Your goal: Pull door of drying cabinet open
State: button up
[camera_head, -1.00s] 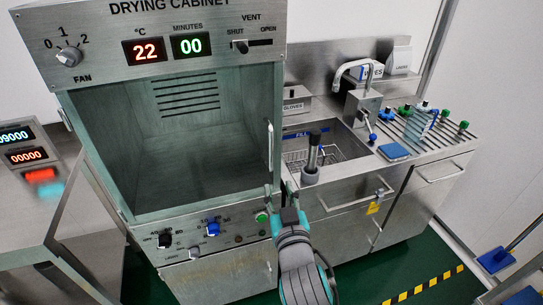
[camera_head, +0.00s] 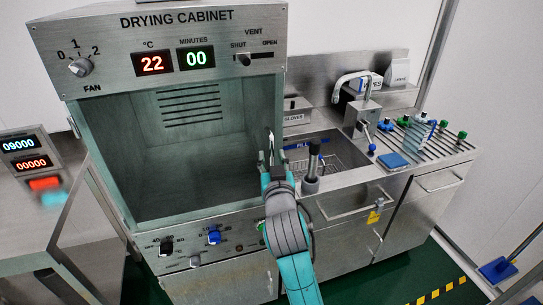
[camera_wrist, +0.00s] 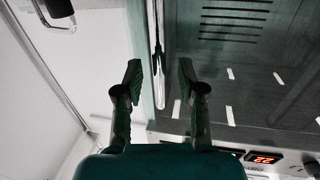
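The drying cabinet (camera_head: 160,220) fills the left middle of the head view. Its front seems covered by a see-through door (camera_head: 180,150), which looks shut. The door's upright metal handle (camera_head: 268,138) is at the right edge, its lower part hidden by my gripper (camera_head: 271,168). In the wrist view the handle (camera_wrist: 159,60) runs down between the fingers of my gripper (camera_wrist: 160,75). The fingers are apart, one on each side of the bar. No clear contact shows.
Below the door are knobs (camera_head: 215,237) and a lower cabinet front. To the right is a sink counter (camera_head: 345,180) with a tap (camera_head: 362,95) and a black-topped upright tool (camera_head: 313,165). A side table with displays (camera_head: 25,150) stands at left.

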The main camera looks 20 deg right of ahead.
jog(key=shift+w+d, duration=0.15)
jog(key=shift+w, duration=0.65)
grip_shut()
jog(key=shift+s, duration=0.1)
